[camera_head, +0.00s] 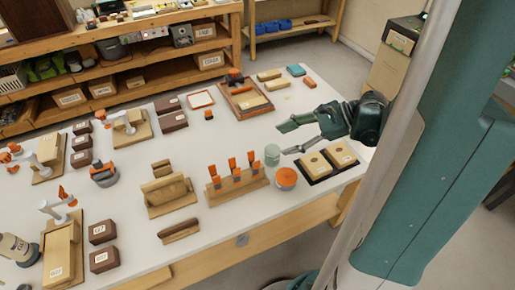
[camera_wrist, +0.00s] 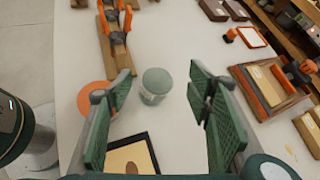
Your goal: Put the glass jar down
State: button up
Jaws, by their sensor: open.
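The glass jar (camera_head: 272,154) is a small, pale green-grey cylinder standing upright on the white bench top. In the wrist view the jar (camera_wrist: 156,85) stands ahead of my gripper, between the lines of its two fingers. My gripper (camera_head: 287,138) is open, with its green finger pads spread apart. In the wrist view the gripper (camera_wrist: 160,110) has a wide empty gap, and neither finger appears to touch the jar.
An orange round lid or dish (camera_head: 286,177) sits close beside the jar. A wooden rack with orange-handled tools (camera_head: 237,184) stands to its left. A black tray with wooden blocks (camera_head: 329,160) lies to the right. White bench surface (camera_head: 240,130) is clear behind the jar.

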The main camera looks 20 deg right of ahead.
jog(key=a+r+n+h, duration=0.1)
jog(key=a+n, duration=0.1)
jog(key=a, duration=0.1)
jog(key=s+a+r+n+h, duration=0.1)
jog(key=a+r+n+h, duration=0.1)
jog(key=a+n, duration=0.1)
jog(key=s+a+r+n+g+h, duration=0.1)
jog(key=a+n+h, duration=0.1)
jog(key=a+n, duration=0.1)
jog(key=shift+a+r, duration=0.25)
jog(key=shift+a, duration=0.6)
jog(key=s+a+r+n+t+h, duration=0.2)
jog(key=s+a+r+n+h, duration=0.2)
jog(key=s+r+n, duration=0.3)
jog(key=shift+a+n+t+h, duration=0.4)
jog(key=shift+a+n, duration=0.3)
jog(key=shift+n, duration=2.2)
jog(key=shift+r, duration=0.15)
jog(key=shift+r+p, duration=0.25)
jog(key=shift+p, duration=0.05)
